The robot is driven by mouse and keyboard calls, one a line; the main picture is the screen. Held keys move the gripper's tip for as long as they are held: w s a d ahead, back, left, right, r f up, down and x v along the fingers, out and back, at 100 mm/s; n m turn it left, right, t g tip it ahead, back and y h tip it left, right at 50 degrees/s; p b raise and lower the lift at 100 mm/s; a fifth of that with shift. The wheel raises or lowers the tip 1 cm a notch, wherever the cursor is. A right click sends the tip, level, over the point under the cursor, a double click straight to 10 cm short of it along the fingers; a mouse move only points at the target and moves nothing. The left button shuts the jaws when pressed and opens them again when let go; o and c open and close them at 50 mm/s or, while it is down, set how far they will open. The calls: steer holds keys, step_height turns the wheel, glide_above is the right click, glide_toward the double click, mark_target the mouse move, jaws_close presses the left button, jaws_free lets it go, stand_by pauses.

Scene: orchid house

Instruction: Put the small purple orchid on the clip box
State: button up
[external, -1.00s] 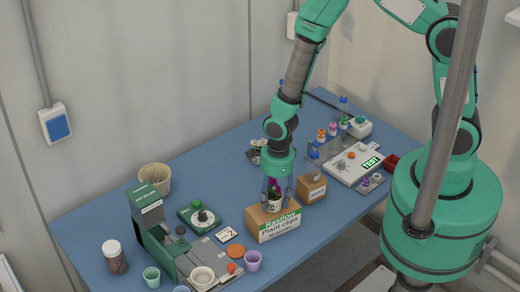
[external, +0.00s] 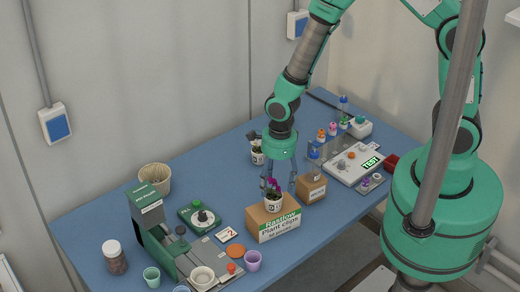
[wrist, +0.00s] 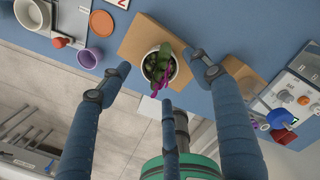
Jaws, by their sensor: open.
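The small purple orchid (external: 273,202) stands upright in its white pot on top of the cardboard clip box (external: 272,229), labelled "Plant clips". In the wrist view the orchid (wrist: 157,66) sits on the box's brown top (wrist: 132,47), between and beyond my spread fingers. My gripper (external: 281,186) is open and empty, just above the pot. In the wrist view my gripper's fingers (wrist: 160,75) show apart, with the pot clear of them.
Another potted orchid (external: 257,155) stands behind. A green press (external: 160,230), cups and an orange disc (external: 237,251) lie left.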

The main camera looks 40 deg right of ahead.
mark_target(276, 190)
steer(key=r, duration=0.5)
steer(key=shift+s+d+r, duration=0.1)
steer(key=shift+d+r, duration=0.1)
steer(key=shift+r, duration=0.25)
stand_by(0.5)
steer(key=shift+r, duration=0.2)
steer(key=w+d+r+n+t, duration=0.1)
steer(key=d+r+n, duration=0.5)
steer(key=r, duration=0.6)
steer(key=w+d+r+n+t, duration=0.1)
steer(key=d+r+n+t, duration=0.1)
steer(key=d+r+n, duration=0.55)
steer(key=s+d+r+n+t, duration=0.1)
steer(key=s+d+r+n, duration=0.3)
steer(key=r, duration=0.5)
steer(key=s+d+r+n+t, duration=0.1)
steer(key=s+d+r+n, duration=0.4)
steer(key=s+d+r, duration=0.4)
steer(key=shift+d+r+h, duration=0.4)
